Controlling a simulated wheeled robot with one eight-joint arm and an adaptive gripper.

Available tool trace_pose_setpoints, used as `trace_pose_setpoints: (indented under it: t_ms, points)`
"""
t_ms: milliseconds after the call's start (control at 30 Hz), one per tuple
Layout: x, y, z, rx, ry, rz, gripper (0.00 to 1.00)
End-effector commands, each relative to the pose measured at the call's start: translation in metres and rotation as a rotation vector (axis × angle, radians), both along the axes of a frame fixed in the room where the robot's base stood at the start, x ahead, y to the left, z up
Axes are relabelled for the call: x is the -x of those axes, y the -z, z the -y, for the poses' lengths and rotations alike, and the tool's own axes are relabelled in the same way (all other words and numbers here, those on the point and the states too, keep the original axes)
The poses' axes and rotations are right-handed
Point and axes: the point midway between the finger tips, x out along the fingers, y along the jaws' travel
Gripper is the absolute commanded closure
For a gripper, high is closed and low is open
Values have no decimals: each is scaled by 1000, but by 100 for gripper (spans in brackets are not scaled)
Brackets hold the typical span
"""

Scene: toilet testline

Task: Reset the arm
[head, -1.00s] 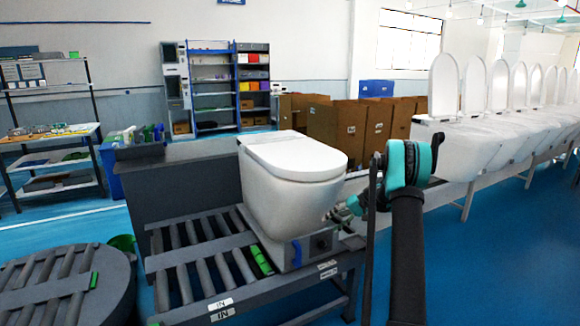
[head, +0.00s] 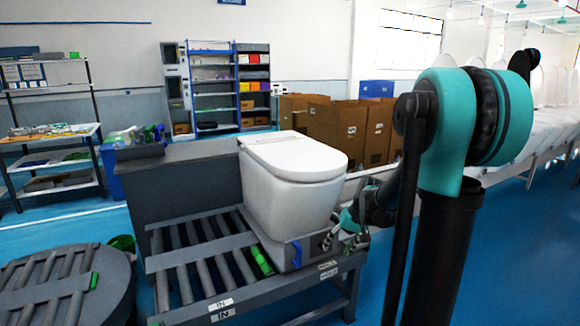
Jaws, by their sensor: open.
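My arm, black with teal joints, rises at the right of the head view, with its large elbow joint close to the camera. From there it reaches back down to my gripper (head: 338,236), which is small and partly hidden near the right side of the white toilet (head: 290,190). The gripper's fingers look open and hold nothing that I can see. I cannot tell whether they touch the toilet's base. The toilet, lid closed, stands upright on a grey base plate (head: 296,254) on the roller conveyor (head: 205,262).
A round roller table (head: 50,290) stands at the lower left. A shelf (head: 50,130) with parts is behind it. Cardboard boxes (head: 330,130) stand behind the toilet. A row of white toilets (head: 550,110) lines the right. Blue floor (head: 345,300) is open at the front right.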

Motion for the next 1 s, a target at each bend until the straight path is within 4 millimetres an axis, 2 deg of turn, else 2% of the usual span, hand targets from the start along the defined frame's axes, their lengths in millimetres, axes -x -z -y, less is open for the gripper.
trace_pose_setpoints:
  t_ms: [33,300,500,600,800,1000]
  points:
    - [18,1,0,21,3,9,46]
    - [100,13,10,149,24,69,46]
    - [157,29,20,237,33,121,46]
    - [178,38,25,271,35,141,46]
    - [200,48,31,308,37,167,46]
    - [202,49,32,312,38,170,46]
